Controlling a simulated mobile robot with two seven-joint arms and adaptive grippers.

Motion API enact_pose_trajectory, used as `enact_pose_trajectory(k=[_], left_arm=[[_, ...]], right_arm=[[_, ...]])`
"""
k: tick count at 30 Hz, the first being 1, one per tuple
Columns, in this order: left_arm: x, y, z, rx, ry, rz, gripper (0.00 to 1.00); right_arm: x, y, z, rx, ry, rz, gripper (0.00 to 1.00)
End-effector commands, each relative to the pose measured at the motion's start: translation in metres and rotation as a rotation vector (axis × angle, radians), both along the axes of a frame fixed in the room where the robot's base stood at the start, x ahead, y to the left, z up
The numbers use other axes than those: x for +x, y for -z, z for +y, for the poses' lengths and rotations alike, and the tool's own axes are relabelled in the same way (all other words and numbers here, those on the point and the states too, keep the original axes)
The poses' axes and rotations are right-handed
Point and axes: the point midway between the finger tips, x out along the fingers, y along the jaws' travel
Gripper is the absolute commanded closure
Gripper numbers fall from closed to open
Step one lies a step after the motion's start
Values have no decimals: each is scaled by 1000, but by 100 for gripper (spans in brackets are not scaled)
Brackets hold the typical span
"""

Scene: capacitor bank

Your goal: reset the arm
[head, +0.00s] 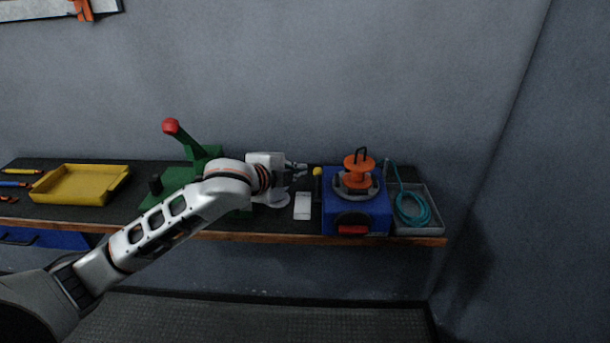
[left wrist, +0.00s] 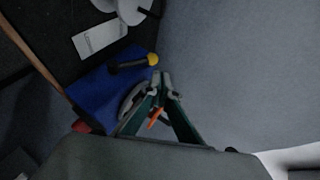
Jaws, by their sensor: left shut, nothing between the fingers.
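My left arm comes in from the left in the head view and reaches over the bench (head: 280,224). My left gripper (head: 302,166) is above the back of the bench, left of the blue box (head: 356,218). Its fingertips meet in the left wrist view (left wrist: 162,77); it is shut and empty. Behind the fingers in that view are part of the blue box (left wrist: 92,98) and an orange part (left wrist: 155,117), partly hidden. My right gripper is in neither view.
A green lever press (head: 205,160) with a red knob stands behind my arm. A yellow tray (head: 80,184) is at left. A grey tray (head: 433,216) holds teal cable (head: 412,208).

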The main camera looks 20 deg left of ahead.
Motion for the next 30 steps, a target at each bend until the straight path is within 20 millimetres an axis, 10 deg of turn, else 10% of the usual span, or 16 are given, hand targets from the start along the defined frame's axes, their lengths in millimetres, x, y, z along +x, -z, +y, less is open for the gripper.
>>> enact_pose_trajectory(k=[19,30], left_arm=[[-58,-35,15,-4,-3,5,100],[-112,54,12,-154,-170,100,100]], right_arm=[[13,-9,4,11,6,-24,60],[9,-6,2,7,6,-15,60]])
